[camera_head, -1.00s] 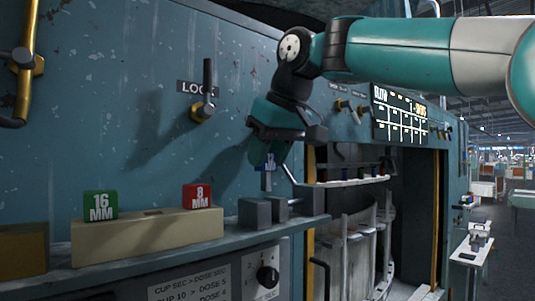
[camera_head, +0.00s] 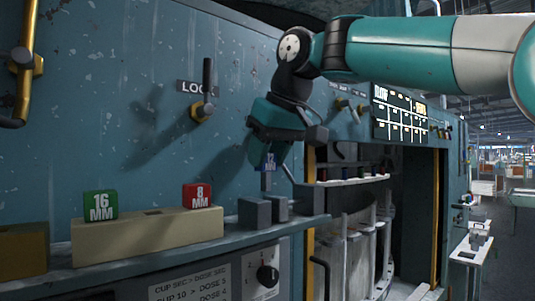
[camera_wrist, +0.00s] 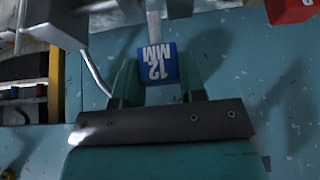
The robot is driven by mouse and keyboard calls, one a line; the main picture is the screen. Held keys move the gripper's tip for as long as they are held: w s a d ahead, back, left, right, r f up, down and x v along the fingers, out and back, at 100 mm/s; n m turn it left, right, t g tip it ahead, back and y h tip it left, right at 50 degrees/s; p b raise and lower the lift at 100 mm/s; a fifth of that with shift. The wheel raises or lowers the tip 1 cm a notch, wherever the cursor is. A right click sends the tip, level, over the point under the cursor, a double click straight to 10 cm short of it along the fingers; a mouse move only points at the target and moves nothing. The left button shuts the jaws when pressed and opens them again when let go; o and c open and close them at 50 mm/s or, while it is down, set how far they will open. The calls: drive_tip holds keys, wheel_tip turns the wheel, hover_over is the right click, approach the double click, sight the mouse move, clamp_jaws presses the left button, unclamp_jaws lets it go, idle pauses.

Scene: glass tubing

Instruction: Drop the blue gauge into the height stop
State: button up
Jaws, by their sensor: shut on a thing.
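The blue gauge, marked 12 MM, is a small block with a grey part below it; it shows in the head view (camera_head: 268,164) and the wrist view (camera_wrist: 158,66). My gripper (camera_head: 268,156) is shut on it, with one teal finger on each side in the wrist view (camera_wrist: 157,78). It holds the gauge over the ledge, by several grey blocks that look like the height stop (camera_head: 276,208). The gauge's lower end is close to these blocks; whether it touches them or sits between them I cannot tell.
A cream rack (camera_head: 150,233) on the ledge holds a green 16 MM block (camera_head: 100,205) and a red 8 MM block (camera_head: 197,196). A LOCK lever (camera_head: 205,95) sticks out of the teal wall. An open bay (camera_head: 370,230) lies to the right.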

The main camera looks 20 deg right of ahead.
sight(268, 179)
drive_tip(key=shift+f+b, duration=2.05)
drive_tip(key=shift+f, duration=0.3)
drive_tip(key=o, duration=1)
